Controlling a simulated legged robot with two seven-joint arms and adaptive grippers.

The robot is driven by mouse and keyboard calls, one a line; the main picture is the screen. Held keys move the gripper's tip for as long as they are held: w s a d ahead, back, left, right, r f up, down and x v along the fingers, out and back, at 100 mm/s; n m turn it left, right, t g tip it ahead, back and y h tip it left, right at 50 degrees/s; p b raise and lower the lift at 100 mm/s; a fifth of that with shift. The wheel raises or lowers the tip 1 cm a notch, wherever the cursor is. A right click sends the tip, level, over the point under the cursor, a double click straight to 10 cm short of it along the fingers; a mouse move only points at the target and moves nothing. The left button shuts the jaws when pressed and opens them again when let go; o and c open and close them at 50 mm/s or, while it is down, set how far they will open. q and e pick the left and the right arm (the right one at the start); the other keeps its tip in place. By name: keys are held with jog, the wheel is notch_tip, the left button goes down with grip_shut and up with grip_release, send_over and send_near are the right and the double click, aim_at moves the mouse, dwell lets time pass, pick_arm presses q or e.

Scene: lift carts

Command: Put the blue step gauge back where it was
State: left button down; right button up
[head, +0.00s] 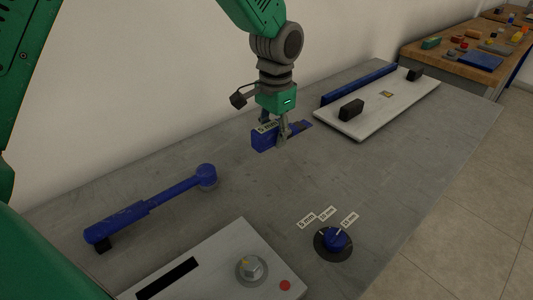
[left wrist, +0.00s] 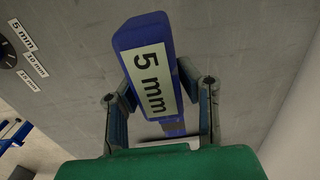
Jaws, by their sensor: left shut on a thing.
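The blue step gauge (head: 264,142) has a white "5 mm" label and is in my left gripper (head: 283,136), over the middle of the grey table. The gripper's two fingers are shut on it from either side. In the left wrist view the gauge (left wrist: 147,62) lies lengthwise between the fingertips (left wrist: 160,90), its label facing the camera. Its far end is partly behind the fingers in the head view. I cannot tell whether its underside touches the table. My right gripper is not in view.
A wooden bench (head: 455,62) stands behind.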

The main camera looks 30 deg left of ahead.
aim_at(272, 123)
pick_arm(q)
jog(key=shift+f, duration=0.85)
jog(key=f, duration=0.1)
jog(key=a+f, duration=0.1)
jog(key=f, duration=0.1)
jog(key=shift+s+a+f+b, duration=0.15)
jog(key=shift+a+f+b, duration=0.05)
jog(key=shift+a+b, duration=0.2)
jog(key=shift+a+f, duration=0.1)
jog(key=shift+f, duration=0.25)
jog(key=shift+d+r, duration=0.15)
jog(key=shift+d, duration=0.6)
jog(key=c, duration=1.2)
grip_release()
jog(key=shift+d, duration=0.1)
jog(key=shift+o, duration=0.2)
jog(key=shift+a, duration=0.55)
jog(key=shift+a+r, duration=0.1)
jog(key=shift+r, duration=0.2)
jog(key=r, duration=0.3)
jog(key=r+p, duration=0.1)
jog(key=r, duration=0.2)
jog(key=d+r+p, duration=0.1)
jog(key=r, duration=0.3)
jog(key=shift+a+r, duration=0.15)
jog(key=shift+r, duration=0.5)
jog(key=shift+a, duration=0.25)
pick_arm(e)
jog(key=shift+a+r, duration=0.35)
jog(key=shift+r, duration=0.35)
